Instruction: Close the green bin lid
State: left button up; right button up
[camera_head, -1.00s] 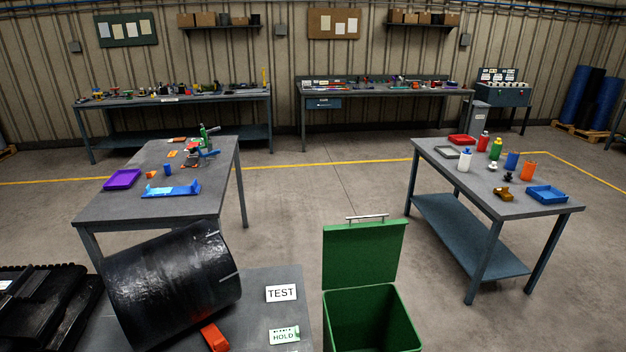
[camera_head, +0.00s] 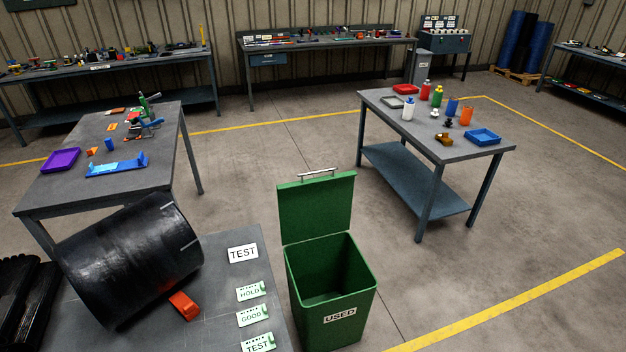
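A metal handle (camera_head: 318,173) runs along the lid's top edge. The inside of the bin looks empty as far as I can see. Neither of my grippers shows in this view.
A grey table (camera_head: 225,290) with a black roll (camera_head: 130,262), an orange piece (camera_head: 184,305) and labels such as TEST (camera_head: 242,253) stands just left of the bin. A workbench (camera_head: 440,150) with bottles stands behind right. Floor right of the bin is clear.

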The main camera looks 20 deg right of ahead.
aim_at(310, 209)
jog(key=z, duration=2)
jog(key=i, duration=2.3)
jog(key=u, duration=3.25)
jog(key=i, duration=0.45)
jog(key=z, duration=0.1)
